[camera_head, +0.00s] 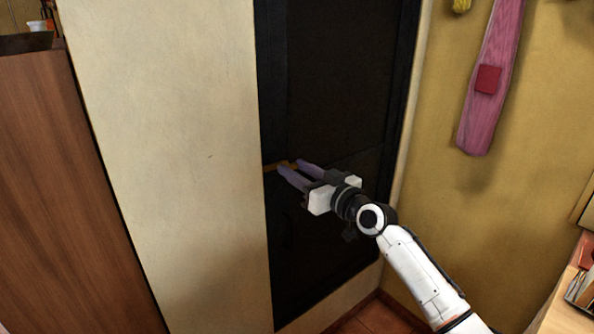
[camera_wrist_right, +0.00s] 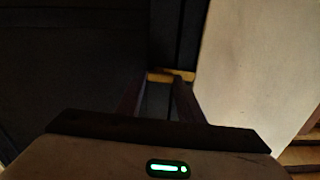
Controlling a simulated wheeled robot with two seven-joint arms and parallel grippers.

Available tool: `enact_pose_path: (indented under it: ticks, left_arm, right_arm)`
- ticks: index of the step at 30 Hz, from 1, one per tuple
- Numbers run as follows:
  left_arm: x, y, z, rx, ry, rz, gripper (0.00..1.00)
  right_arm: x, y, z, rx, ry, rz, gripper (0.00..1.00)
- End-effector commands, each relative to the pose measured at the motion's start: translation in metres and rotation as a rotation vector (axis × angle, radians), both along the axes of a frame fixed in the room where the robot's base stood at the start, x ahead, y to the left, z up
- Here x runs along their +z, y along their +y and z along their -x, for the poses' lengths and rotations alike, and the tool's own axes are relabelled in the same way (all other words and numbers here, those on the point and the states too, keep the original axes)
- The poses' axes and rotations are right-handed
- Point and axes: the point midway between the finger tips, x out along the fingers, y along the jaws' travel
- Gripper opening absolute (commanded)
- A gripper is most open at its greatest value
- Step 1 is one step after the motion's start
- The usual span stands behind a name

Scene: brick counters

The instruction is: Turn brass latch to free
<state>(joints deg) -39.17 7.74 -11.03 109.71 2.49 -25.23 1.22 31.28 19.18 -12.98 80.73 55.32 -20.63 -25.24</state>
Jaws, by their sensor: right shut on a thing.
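A dark door (camera_head: 345,75) is set in a cream wall. A small brass latch (camera_head: 270,168) sits at the door's left edge. In the right wrist view the brass latch (camera_wrist_right: 185,75) shows as a yellow bar across the seam between the door and its frame. My right gripper (camera_head: 294,166) reaches the latch from the right, with its two purple-grey fingers on it. The right gripper (camera_wrist_right: 158,80) is shut on the latch, and its fingertips hide part of it. My left gripper is not in view.
A cream wall (camera_head: 165,130) stands left of the door, with a brown wooden panel (camera_head: 65,200) further left. A pink hanging piece (camera_head: 490,75) is on the yellow wall at right. A wooden counter (camera_head: 565,318) edges in at lower right.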

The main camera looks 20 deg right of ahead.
Motion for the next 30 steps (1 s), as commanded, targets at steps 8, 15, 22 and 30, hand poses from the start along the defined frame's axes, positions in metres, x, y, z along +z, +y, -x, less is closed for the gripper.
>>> enact_pose_path:
  ticks: [8,15,22,30]
  left_arm:
    - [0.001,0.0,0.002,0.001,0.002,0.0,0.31]
    - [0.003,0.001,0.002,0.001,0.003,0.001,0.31]
    - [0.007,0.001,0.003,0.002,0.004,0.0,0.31]
    - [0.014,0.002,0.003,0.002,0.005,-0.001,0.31]
  right_arm:
    - [0.0,0.0,0.0,0.0,0.071,-0.196,0.12]
    - [-0.001,-0.001,0.0,0.0,0.15,-0.409,0.12]
    - [-0.001,-0.002,-0.001,-0.001,0.225,-0.616,0.12]
    - [-0.001,-0.002,-0.001,-0.001,0.313,-0.859,0.12]
